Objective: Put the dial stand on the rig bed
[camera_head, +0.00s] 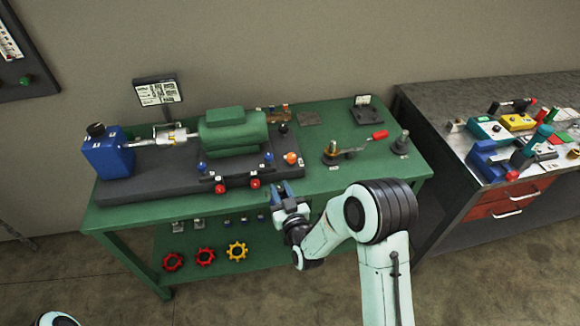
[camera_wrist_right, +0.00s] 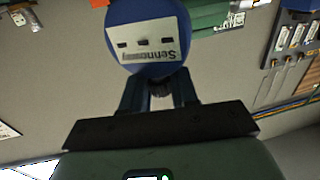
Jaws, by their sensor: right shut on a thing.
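My right gripper (camera_head: 283,192) is at the front edge of the rig bed, near its right end. It is shut on the dial stand, whose blue round part with a white label (camera_wrist_right: 150,42) fills the space ahead of the fingers in the right wrist view. A dark stem shows between the fingers; the rest of the stand is mostly hidden. The rig bed (camera_head: 125,193) is a dark slab on the green table. It carries a blue box (camera_head: 107,155), a shaft coupling (camera_head: 171,135) and a green motor (camera_head: 232,135). My left gripper is out of view.
Red knobs (camera_head: 255,183), blue knobs and an orange knob (camera_head: 290,158) stand along the bed's front and right. A brass-topped post (camera_head: 331,150), a red-handled tool (camera_head: 378,135) and a dark post (camera_head: 401,142) occupy the table's right. A cluttered bench (camera_head: 440,105) stands farther right.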

